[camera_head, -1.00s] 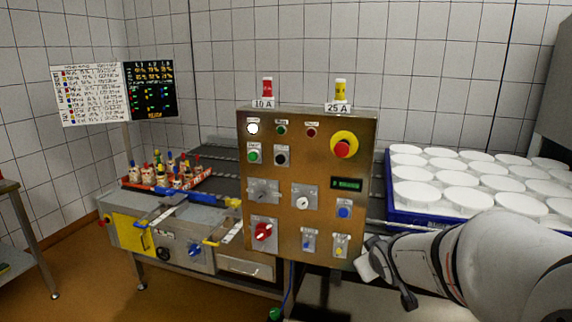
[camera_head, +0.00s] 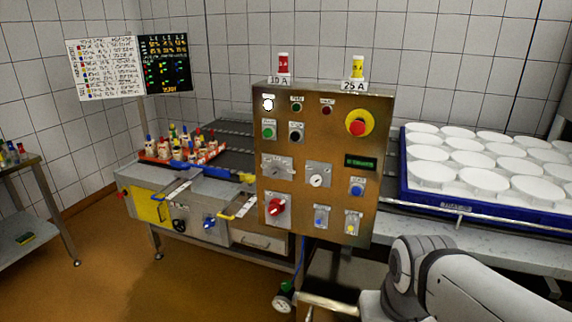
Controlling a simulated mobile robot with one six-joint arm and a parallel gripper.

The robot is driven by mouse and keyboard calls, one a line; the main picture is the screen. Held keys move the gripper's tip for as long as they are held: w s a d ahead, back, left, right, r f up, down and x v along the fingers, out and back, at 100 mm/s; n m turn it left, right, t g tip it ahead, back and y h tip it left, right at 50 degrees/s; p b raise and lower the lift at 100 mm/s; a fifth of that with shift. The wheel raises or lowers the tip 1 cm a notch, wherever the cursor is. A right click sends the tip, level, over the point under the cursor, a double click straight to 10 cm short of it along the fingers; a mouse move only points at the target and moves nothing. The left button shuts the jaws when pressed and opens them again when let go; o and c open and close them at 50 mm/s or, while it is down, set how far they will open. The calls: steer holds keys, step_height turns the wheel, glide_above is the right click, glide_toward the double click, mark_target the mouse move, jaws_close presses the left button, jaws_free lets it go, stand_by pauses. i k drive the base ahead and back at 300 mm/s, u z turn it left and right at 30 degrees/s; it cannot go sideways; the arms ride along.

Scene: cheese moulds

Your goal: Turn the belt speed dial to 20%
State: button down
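The brown metal control panel (camera_head: 337,125) stands in the middle of the view, facing me. A small round white dial (camera_head: 316,181) sits on a pale plate at its centre; it looks like the speed dial, but its scale and label are too small to read. A dark display with green characters (camera_head: 360,163) is at its upper right; I cannot read the value. A grey selector (camera_head: 278,168) is left of the dial, and a red rotary handle (camera_head: 277,206) is below left. My arm is at the lower right, apart from the panel. I cannot make out my gripper's fingers.
The panel also carries a red emergency button on yellow (camera_head: 358,123), a blue button (camera_head: 357,188) and small blue and yellow switches. A blue tray of white moulds (camera_head: 430,198) stands right of it. A red crate of bottles (camera_head: 150,156) is on the left. Space before the panel is open.

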mark_target(273, 173)
steer(key=z, duration=1.85)
steer(key=k, duration=1)
steer(key=u, duration=1.8)
steer(key=i, duration=1)
steer(key=u, duration=0.05)
